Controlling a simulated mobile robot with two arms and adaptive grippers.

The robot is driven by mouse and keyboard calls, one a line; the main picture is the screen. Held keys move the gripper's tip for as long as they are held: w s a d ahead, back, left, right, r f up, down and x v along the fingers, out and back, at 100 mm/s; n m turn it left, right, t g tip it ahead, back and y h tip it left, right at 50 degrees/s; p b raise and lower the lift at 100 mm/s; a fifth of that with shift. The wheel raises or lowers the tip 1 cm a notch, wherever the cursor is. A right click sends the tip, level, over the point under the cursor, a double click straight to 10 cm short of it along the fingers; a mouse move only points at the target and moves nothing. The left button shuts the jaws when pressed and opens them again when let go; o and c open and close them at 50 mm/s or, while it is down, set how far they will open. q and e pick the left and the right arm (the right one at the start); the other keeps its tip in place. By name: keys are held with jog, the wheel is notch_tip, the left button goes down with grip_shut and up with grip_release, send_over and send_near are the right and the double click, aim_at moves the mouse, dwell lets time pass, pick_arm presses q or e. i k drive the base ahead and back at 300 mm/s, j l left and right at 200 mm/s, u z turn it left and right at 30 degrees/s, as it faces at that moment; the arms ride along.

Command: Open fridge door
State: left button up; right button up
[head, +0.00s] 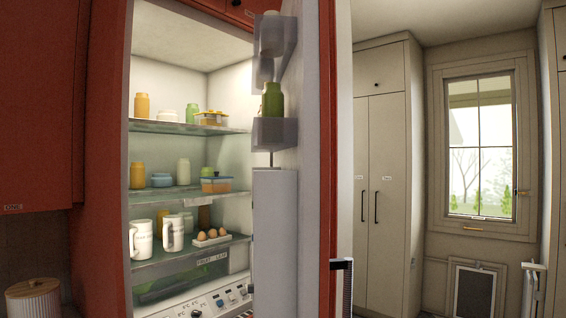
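The fridge door (312,170) stands open, swung out to the right of the cabinet and seen nearly edge-on with its red outer edge. A pale bar-like part, perhaps its handle (343,287), shows at the door's outer side, cut off by the bottom of the view. The fridge interior (190,45) is exposed and lit. Clear door bins (272,130) on the inner face hold a green bottle (272,101). I cannot make out either of my grippers in the head view.
Glass shelves hold jars, yellow-lidded boxes, white mugs (172,233) and an egg tray (212,238). Red cabinets (40,100) and a ribbed canister (33,298) are at left. A tall pale cupboard (382,150) and a window (480,145) stand beyond the door at right.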

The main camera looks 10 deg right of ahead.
aim_at(292, 264)
jog(key=i+j+z, duration=0.1)
jog(key=i+z, duration=0.25)
jog(key=i+j+z, duration=0.15)
jog(key=z, duration=0.25)
jog(key=i+j+z, duration=0.2)
jog(key=z, duration=0.15)
